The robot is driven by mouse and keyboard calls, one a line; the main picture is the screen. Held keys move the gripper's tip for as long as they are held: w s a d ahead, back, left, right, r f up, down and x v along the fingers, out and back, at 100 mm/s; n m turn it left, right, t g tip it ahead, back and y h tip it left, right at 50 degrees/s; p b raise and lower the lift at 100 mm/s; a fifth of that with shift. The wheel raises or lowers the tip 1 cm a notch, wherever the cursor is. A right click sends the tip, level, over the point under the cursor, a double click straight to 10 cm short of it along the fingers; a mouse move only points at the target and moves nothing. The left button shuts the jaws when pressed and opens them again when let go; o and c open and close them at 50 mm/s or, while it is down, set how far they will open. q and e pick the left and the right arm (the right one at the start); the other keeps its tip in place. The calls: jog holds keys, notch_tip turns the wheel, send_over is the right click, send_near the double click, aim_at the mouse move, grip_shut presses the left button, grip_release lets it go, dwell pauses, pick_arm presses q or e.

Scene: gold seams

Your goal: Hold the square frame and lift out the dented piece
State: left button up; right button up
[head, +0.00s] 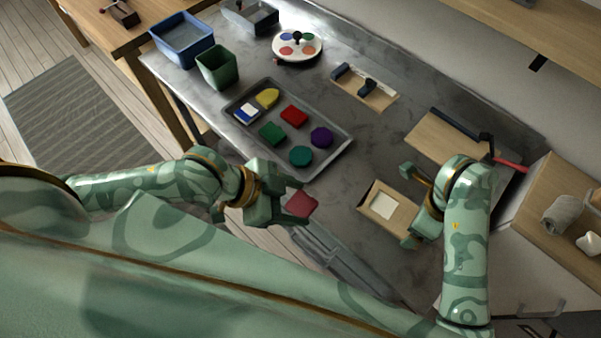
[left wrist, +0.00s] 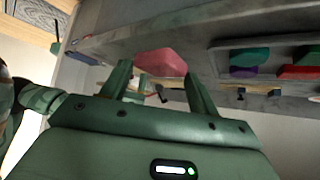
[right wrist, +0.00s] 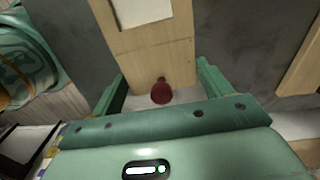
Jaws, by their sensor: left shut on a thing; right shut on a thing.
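The wooden square frame (head: 370,207) lies on the grey table at lower right. Its square recess (head: 383,206) shows a pale, empty-looking floor. My right gripper (head: 411,207) is shut across the frame's right end, one finger on each side. In the right wrist view, the frame (right wrist: 150,42) lies between the fingers, with a dark red knob (right wrist: 160,92) at its near end. My left gripper (head: 284,203) is shut on a dark red piece (head: 301,204), held left of the frame, by the table's front edge. The piece also shows in the left wrist view (left wrist: 160,62). I cannot make out a dent.
A grey tray (head: 318,167) with several coloured pieces lies left of centre. A green bin (head: 217,68) and a blue bin (head: 184,42) stand at the far left. A round palette (head: 297,50) and wooden boards (head: 450,140) lie behind. Bare table separates tray and frame.

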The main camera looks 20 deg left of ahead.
aim_at(293, 205)
pick_arm(q)
jog(key=shift+r, duration=2.15)
